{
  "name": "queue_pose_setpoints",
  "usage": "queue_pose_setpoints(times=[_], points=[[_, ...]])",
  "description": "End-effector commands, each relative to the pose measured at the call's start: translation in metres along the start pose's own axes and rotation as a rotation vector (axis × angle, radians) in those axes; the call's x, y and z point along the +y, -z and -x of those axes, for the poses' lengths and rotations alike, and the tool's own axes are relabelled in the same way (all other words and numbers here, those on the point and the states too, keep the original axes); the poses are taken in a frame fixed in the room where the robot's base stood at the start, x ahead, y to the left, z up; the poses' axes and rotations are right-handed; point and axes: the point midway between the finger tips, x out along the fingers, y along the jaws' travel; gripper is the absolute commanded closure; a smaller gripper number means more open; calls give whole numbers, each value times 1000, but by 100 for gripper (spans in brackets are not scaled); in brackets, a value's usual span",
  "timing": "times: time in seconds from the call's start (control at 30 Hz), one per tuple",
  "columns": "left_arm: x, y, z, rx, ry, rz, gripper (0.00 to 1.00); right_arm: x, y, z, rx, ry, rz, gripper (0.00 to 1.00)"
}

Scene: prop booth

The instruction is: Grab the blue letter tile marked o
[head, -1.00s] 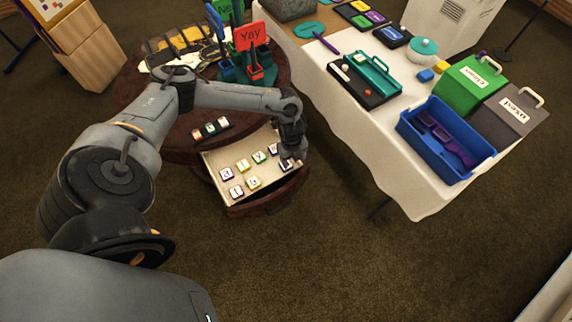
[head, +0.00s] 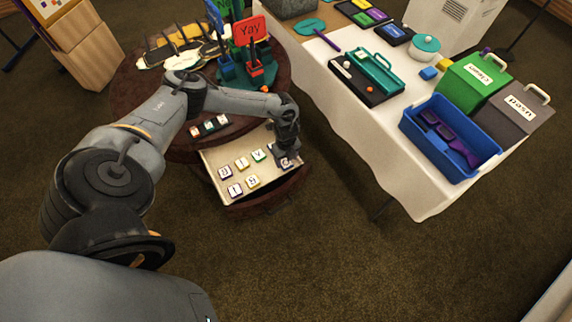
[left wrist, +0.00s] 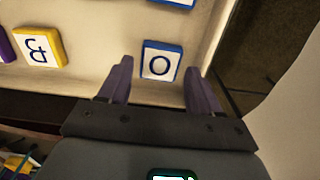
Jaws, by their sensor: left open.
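The blue-edged letter tile marked o (left wrist: 160,62) lies face up in the open drawer, near a drawer wall. In the left wrist view my left gripper (left wrist: 158,70) is open, with one dark finger on each side of the tile and a gap to each. I cannot tell if the fingertips are down at the tile's height. In the head view my left gripper (head: 287,150) is over the right end of the drawer (head: 268,190) and partly hides the tiles there. My right gripper is not in view.
A yellow-edged tile (left wrist: 38,47) and part of another blue-edged tile (left wrist: 178,2) lie nearby. Several more tiles are in the drawer. A rack with a red Yay sign (head: 251,31) stands on the round table. A white table with a blue bin (head: 425,148) is at right.

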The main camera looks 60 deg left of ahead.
Motion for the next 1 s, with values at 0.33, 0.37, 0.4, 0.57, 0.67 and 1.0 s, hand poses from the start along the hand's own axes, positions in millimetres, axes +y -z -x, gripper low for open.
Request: queue_pose_setpoints(times=[0.33, 0.37, 0.4, 0.57, 0.67, 1.0], points=[[0, 0, -20, -1, 1, 0, 36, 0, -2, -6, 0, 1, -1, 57], [0, 0, -20, -1, 1, 0, 36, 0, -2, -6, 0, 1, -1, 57], [0, 0, -20, -1, 1, 0, 36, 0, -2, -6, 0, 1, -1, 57], [0, 0, -20, -1, 1, 0, 52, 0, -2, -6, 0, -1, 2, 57], [0, 0, -20, -1, 1, 0, 67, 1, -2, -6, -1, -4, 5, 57], [0, 0, -17, -1, 1, 0, 79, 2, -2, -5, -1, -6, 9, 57]])
